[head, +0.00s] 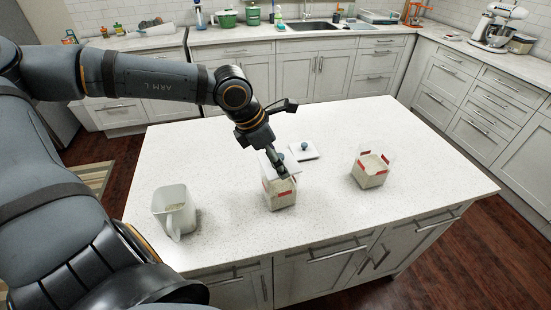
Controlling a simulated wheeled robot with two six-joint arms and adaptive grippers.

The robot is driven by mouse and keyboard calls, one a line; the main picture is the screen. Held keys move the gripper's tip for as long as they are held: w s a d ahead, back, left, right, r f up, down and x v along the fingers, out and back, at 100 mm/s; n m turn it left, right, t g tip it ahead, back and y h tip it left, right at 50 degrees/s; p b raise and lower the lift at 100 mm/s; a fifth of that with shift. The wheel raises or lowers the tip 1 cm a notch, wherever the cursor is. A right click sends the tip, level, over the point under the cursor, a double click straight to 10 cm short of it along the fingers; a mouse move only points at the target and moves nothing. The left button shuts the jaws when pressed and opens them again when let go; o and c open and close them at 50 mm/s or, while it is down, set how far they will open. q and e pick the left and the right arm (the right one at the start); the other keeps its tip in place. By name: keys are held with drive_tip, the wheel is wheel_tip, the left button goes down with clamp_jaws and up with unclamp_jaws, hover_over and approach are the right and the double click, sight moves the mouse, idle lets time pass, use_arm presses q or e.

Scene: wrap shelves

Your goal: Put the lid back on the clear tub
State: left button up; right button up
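A white square lid with a blue-grey knob (304,150) lies flat on the island top, just behind the middle tub. The middle clear tub (281,199) stands upright with pale contents and red marks near its rim. My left gripper (281,170) points down at this tub's top, and its fingers cover part of the rim. A pale flat edge shows beside the fingers; I cannot tell whether it is a lid or the tub's wall. Whether the fingers are open or shut is too small to tell. A second clear tub (371,174) stands to the right, apparently without a lid. My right gripper is out of view.
A white jug (174,211) stands at the left of the island top (420,180). The right end and front strip of the island are clear. Counters with a sink (309,27), green pots (227,19) and a stand mixer (497,25) line the walls beyond.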

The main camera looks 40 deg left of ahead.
use_arm(q)
drive_tip(key=shift+b, duration=0.3)
idle(0.5)
drive_tip(key=shift+f+b, duration=0.55)
drive_tip(key=shift+b, duration=0.35)
idle(0.7)
idle(0.4)
drive_tip(key=o, duration=0.8)
drive_tip(key=shift+o, duration=0.2)
drive_tip(key=shift+r, duration=0.1)
drive_tip(key=shift+r+p, duration=2.7)
drive_tip(key=shift+r, duration=0.8)
